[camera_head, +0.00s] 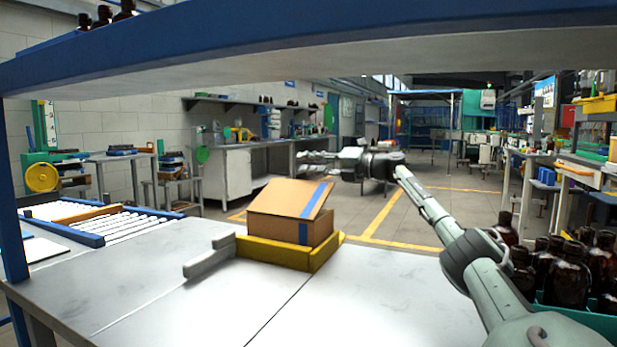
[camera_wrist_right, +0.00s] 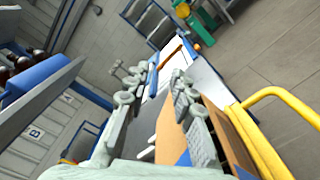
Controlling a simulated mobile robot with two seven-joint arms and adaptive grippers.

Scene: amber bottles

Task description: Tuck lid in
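A brown cardboard box (camera_head: 275,230) with blue tape stands on the table inside a yellow corner guide. Its lid (camera_head: 286,198) slants up rather than lying flat, with a blue stripe across it. In the right wrist view the box's cardboard (camera_wrist_right: 232,140) shows beside one finger, partly hidden by it. My right gripper (camera_head: 306,163) is above the box in the head view, its fingers pointing left. In the wrist view the right gripper (camera_wrist_right: 155,82) has its fingers spread, with nothing held between them. I cannot tell whether a finger touches the lid. My left gripper is not in view.
The yellow guide (camera_head: 271,250) and a grey block (camera_head: 210,258) sit around the box's base. Amber bottles (camera_head: 568,277) stand in a green crate at the right. A roller track (camera_head: 130,228) is at the left. A blue-edged shelf (camera_head: 300,45) spans overhead. The front table is clear.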

